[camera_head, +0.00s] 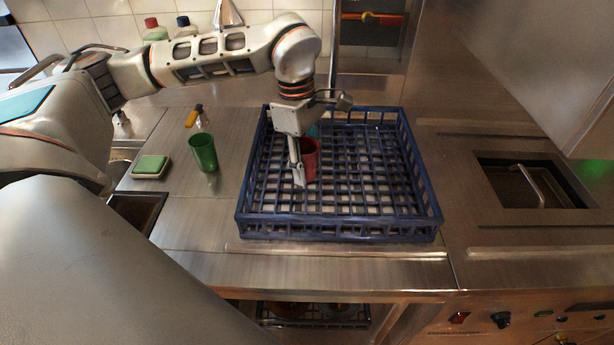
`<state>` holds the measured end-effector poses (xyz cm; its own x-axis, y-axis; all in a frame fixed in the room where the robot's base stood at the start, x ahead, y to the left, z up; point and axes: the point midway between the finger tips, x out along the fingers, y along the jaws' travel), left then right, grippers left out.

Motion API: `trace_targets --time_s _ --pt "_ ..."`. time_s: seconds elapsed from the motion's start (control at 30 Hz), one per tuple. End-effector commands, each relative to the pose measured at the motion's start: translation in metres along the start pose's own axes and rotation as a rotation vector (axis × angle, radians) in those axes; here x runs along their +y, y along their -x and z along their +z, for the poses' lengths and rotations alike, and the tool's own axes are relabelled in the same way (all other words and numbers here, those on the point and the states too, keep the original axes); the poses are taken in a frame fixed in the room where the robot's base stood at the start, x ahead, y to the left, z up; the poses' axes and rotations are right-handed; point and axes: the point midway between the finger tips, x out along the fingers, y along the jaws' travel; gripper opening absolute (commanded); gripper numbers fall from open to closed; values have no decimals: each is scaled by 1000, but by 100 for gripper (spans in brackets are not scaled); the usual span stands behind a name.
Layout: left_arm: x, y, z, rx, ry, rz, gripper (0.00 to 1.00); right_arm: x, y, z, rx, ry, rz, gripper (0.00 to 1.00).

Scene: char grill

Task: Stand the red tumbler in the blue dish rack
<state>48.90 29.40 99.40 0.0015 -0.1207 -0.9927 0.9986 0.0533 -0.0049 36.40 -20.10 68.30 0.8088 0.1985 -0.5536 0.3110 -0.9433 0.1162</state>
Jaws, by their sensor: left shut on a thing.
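The blue dish rack (424,190) sits on the steel counter, a wide open crate with a grid floor. The red tumbler (310,160) is upright inside the rack's area, left of its middle toward the back. My left gripper (299,173) reaches down over the rack from above and is shut on the red tumbler, with one finger in front of it. The gripper partly hides the tumbler, and I cannot tell whether its base touches the rack floor. My right gripper is not in view.
A green tumbler (203,152) stands on the counter left of the rack. A recessed basin (530,184) is at the right.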

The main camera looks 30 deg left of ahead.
Motion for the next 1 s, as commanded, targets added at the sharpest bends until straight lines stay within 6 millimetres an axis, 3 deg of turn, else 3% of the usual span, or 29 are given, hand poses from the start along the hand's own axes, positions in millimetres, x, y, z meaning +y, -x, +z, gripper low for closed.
trace_targets --time_s 0.3,0.7,0.73,0.8,1.0 --pt "0 -35 -4 0 0 -3 14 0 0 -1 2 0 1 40" --pt "0 -41 -5 0 -1 0 14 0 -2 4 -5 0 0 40" --pt "0 -41 -5 0 0 0 38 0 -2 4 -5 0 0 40" --pt "0 -41 -5 0 -1 0 52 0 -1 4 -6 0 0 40" --pt "0 -41 -5 0 0 0 52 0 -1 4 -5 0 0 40"
